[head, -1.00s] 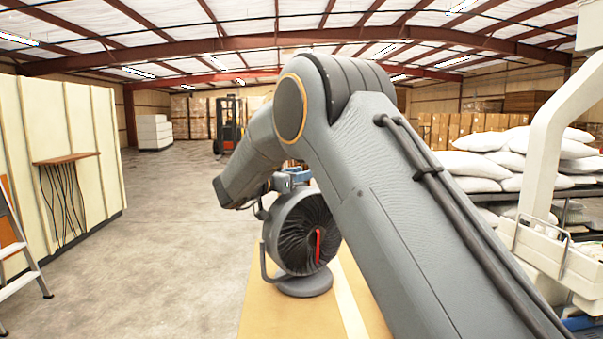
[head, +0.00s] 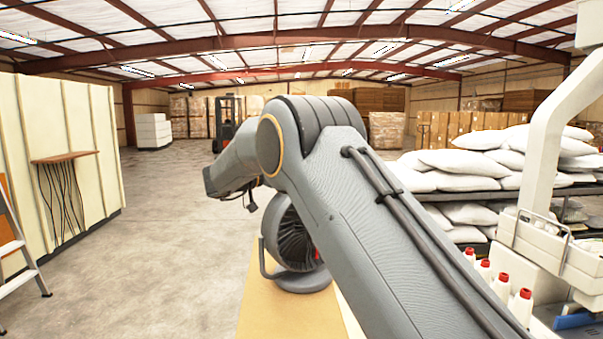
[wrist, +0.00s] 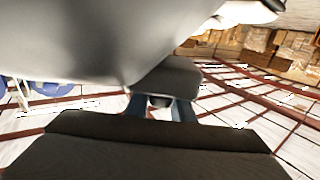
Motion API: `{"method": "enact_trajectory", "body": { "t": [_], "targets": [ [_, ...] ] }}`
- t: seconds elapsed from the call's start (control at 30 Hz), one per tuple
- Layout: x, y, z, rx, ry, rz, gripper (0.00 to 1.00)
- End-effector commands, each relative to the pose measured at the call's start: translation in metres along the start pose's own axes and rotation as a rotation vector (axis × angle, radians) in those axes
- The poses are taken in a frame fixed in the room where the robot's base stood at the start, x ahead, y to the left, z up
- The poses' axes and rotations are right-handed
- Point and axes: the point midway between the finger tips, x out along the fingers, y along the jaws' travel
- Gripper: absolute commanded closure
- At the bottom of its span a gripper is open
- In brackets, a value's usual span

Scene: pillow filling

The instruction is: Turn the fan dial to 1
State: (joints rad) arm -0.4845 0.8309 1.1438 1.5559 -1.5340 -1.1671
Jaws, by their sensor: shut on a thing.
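The grey fan (head: 281,238) stands on a round base on the tan table; my arm hides its top and right side. A bit of its red part shows beside my arm. In the wrist view the fan's smooth grey housing (wrist: 75,35) fills the top, very close to the camera. A grey knob-like piece, seemingly the dial (wrist: 168,78), sticks out from it. My gripper (wrist: 160,103) shows as two bluish fingers, one on each side at the end of this piece, and is shut on it. The dial's numbers and pointer are not visible. In the head view my gripper is hidden behind my arm.
The tan table (head: 258,312) has bare surface in front of the fan. White sacks (head: 470,165) lie on a rack at right, with red-capped bottles (head: 501,287) nearer. A ladder (head: 18,245) stands at far left. The concrete floor at left is open.

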Motion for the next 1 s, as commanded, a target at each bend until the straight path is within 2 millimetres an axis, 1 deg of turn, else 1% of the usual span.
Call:
{"method": "enact_trajectory", "body": {
  "t": [0.03,0.2,0.4,0.7,1.0],
  "targets": [
    [0.000,-0.001,0.004,0.003,0.000,0.038,1.00],
    [0.000,0.004,0.003,0.003,0.001,0.158,1.00],
    [-0.001,0.009,0.003,0.003,0.000,0.257,1.00],
    [-0.002,0.013,0.003,0.003,0.000,0.359,1.00],
    [-0.003,0.015,0.001,0.002,0.000,0.416,1.00]
  ]
}}
